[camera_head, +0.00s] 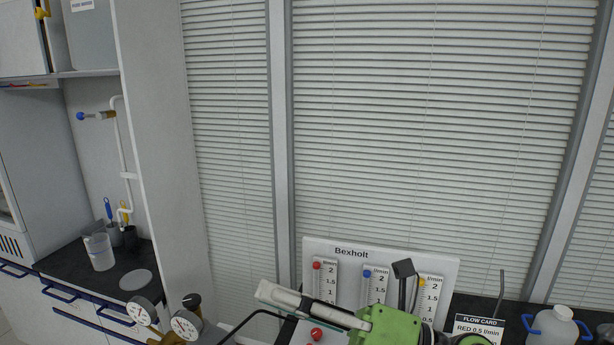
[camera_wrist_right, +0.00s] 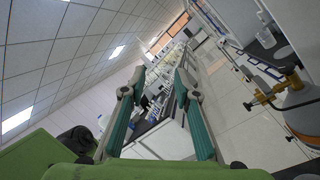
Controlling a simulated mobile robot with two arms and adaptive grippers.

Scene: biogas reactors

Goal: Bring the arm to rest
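My right gripper (camera_head: 278,296) is at the bottom of the head view, in front of the white Bexholt panel (camera_head: 395,262). Its green body (camera_head: 392,327) is on the right and its grey fingers reach to the left. In the right wrist view the two fingers (camera_wrist_right: 158,80) with teal pads stand apart with nothing held between them; the room shows through the gap. The gripper hides part of the panel's lower area. My left gripper is not in view.
The panel carries flow tubes with red, blue and yellow marks. A flow card (camera_head: 480,325) reads RED 0.5 l/min. Pressure gauges (camera_head: 186,325) stand left of the gripper, and a white bottle (camera_head: 553,325) right. A jug (camera_head: 100,252) stands on the dark left counter.

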